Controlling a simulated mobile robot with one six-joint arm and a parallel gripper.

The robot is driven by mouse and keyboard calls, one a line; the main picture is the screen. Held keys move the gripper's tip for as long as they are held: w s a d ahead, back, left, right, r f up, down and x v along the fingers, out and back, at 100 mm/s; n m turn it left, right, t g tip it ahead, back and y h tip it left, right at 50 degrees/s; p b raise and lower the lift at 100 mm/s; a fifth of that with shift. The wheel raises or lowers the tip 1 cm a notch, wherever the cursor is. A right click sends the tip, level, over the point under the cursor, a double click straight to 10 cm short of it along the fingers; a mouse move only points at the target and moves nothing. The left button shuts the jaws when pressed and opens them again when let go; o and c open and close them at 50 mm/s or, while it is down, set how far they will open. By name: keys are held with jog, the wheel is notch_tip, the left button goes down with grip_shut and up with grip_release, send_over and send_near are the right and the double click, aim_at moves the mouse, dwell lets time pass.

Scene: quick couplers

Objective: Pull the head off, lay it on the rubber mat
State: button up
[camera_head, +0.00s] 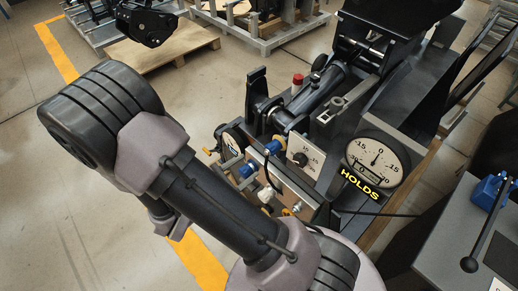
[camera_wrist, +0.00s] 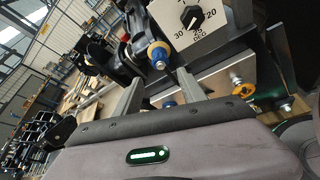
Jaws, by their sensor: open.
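In the wrist view my gripper (camera_wrist: 160,88) is open. Its two fingers stand apart with nothing between them. Just beyond the fingertips is a coupler with a blue end and a yellow ring (camera_wrist: 158,55), apart from both fingers as far as I can see. I cannot tell for sure that it is the head. In the head view blue couplers (camera_head: 272,148) sit on the front panel of the machine (camera_head: 290,185). My arm covers the lower left of that panel, and my gripper is hidden there. A dark patch (camera_head: 503,258) on the grey side table may be the rubber mat.
A dial plate (camera_wrist: 193,18) marked in degrees is above the fingers. The head view shows a round gauge (camera_head: 377,160) above a "HOLDS" label. The grey side table (camera_head: 440,215) at the right carries a blue device with a black lever (camera_head: 485,225).

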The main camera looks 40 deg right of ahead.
aim_at(269, 151)
jog(key=b+x, duration=0.3)
jog(key=x, duration=1.2)
jog(key=shift+w+d+f+b, duration=0.1)
jog(key=shift+d+f+b, duration=0.05)
jog(key=shift+d+b, duration=0.15)
jog(key=shift+a, duration=0.1)
grip_shut()
